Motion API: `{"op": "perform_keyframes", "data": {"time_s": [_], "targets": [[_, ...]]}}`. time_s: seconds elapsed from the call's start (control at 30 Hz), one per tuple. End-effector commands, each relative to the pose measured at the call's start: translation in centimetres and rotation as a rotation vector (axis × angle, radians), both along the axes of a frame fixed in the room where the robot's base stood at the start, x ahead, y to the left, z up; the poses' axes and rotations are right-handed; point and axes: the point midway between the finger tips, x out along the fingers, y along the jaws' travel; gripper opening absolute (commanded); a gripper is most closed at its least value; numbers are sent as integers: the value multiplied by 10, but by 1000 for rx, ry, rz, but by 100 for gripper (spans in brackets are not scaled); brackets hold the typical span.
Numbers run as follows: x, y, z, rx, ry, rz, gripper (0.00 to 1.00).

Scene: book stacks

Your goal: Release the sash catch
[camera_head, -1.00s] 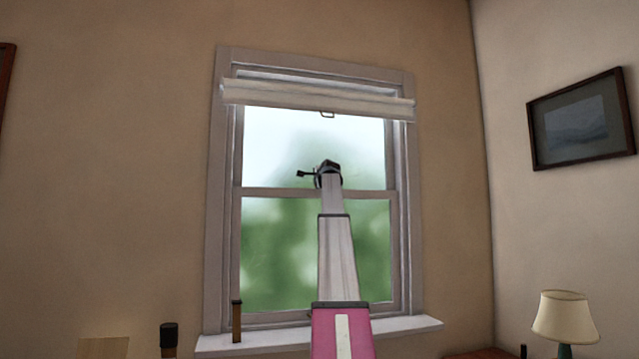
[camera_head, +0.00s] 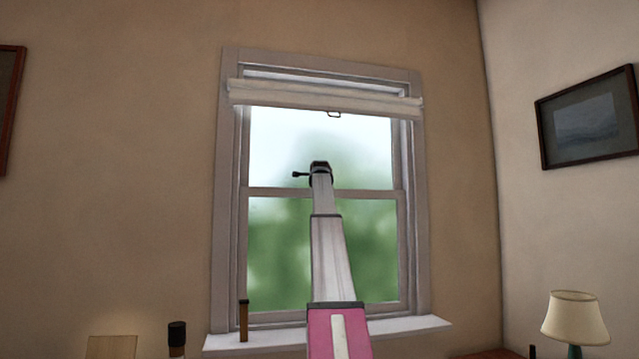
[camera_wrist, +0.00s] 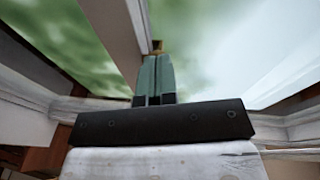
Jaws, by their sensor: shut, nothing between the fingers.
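The sash window (camera_head: 320,190) has an upper and a lower pane, with the meeting rail (camera_head: 365,194) between them. In the head view my arm reaches up in front of it, and its end covers the middle of the rail, so the catch cannot be made out there. In the wrist view a small brass-coloured piece (camera_wrist: 157,46), which looks like the sash catch, sits at the white rail (camera_wrist: 118,38) just beyond my fingertips. My gripper (camera_wrist: 155,60) is shut and empty, pointing at that piece. I cannot tell whether they touch.
A rolled cream blind (camera_head: 325,98) with a pull ring hangs over the window top. A brown upright object (camera_head: 243,321) stands on the sill (camera_head: 275,338) at left. A lamp (camera_head: 575,318) stands at lower right. Framed pictures hang at the sides.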

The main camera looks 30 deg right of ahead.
Motion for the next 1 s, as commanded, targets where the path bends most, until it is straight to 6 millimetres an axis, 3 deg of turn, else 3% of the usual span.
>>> {"op": "perform_keyframes", "data": {"time_s": [1.0], "targets": [[36,12,0,1,-1,-39,0]]}}
